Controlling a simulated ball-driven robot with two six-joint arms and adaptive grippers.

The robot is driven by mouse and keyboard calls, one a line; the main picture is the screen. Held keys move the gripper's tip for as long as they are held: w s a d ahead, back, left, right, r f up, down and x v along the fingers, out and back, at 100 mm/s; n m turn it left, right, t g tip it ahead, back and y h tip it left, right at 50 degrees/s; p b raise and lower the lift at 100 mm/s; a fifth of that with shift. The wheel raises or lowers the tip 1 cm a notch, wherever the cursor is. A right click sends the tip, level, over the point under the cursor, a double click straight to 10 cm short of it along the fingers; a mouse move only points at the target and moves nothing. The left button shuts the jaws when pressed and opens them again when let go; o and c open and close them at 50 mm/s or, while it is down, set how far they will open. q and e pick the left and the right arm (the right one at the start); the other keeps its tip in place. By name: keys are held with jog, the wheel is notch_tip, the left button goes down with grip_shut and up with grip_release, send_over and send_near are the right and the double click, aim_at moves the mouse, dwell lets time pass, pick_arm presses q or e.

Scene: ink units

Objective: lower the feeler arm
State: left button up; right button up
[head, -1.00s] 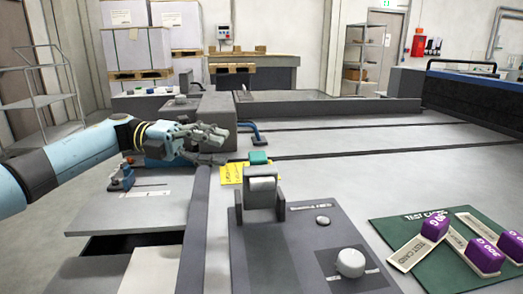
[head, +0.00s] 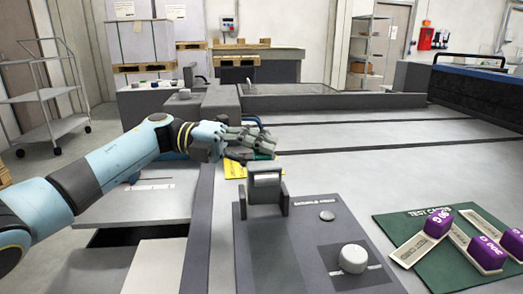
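My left gripper (head: 272,148) reaches in from the left over the inner edge of the grey table. Its fingers are at a small green block (head: 264,156) and cover most of it. I cannot tell whether they are closed on it. A dark blue curved arm (head: 252,121) shows partly behind the gripper, beside a grey housing; I cannot tell for sure which part is the feeler arm. A yellow label (head: 234,170) lies just below the fingers. My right gripper is out of view.
A green mat (head: 408,222) with test cards and purple weights (head: 487,250) lies at the right. The table's middle is clear.

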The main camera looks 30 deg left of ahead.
pick_arm(q)
grip_shut()
